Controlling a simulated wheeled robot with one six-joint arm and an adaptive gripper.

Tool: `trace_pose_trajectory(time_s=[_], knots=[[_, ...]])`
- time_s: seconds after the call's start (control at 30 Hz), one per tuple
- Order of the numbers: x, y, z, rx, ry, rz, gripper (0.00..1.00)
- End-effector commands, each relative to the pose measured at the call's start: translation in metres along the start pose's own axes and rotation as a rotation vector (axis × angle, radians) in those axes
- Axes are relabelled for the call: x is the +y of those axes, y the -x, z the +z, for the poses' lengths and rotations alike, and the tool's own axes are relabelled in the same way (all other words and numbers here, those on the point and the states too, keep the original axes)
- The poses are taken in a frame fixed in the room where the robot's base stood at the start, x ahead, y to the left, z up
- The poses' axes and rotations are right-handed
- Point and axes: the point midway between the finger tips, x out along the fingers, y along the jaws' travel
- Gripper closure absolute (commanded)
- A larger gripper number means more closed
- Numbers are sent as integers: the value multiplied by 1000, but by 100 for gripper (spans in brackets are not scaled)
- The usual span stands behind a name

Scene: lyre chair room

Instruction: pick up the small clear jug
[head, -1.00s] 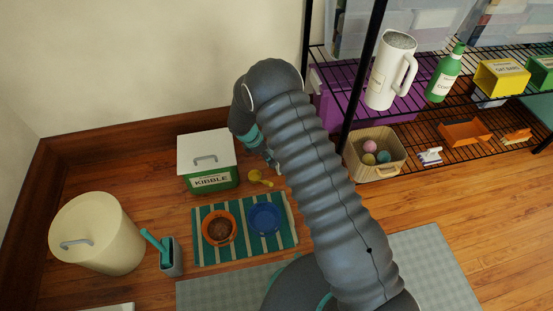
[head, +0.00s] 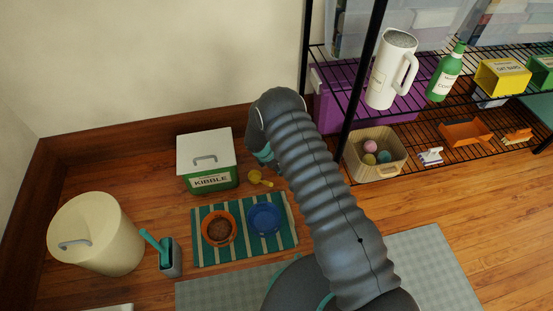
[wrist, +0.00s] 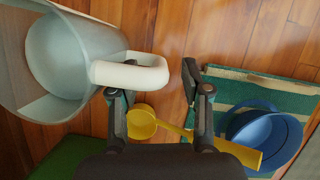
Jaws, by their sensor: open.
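The small clear jug (wrist: 70,55) shows large at the upper left of the wrist view, a see-through grey-blue body partly cut off by the frame edge. Its pale handle (wrist: 130,73) sticks out to the right. My gripper (wrist: 151,84) is open, with one finger below the handle and the other just past its right end. I cannot tell whether either finger touches the handle. In the head view the jug is hidden behind my arm.
A yellow scoop (wrist: 180,130) lies on the floor below my fingers. A blue bowl (wrist: 262,135) and an orange bowl (head: 218,228) sit on the striped mat (head: 287,238). The kibble box (head: 205,152) stands left of my arm, the shelf rack (head: 345,130) right.

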Motion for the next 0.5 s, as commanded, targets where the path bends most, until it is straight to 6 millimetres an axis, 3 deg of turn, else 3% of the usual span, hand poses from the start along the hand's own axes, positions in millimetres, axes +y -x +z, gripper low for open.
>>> trace_pose_trajectory(time_s=[0.2, 0.43, 0.47, 0.5], knots=[[0, -21, 0, 0, 0, 1, 52], [0, -22, 0, 0, 0, 1, 52], [0, -22, 0, 0, 0, 1, 55], [0, -22, 0, 0, 0, 1, 65]])
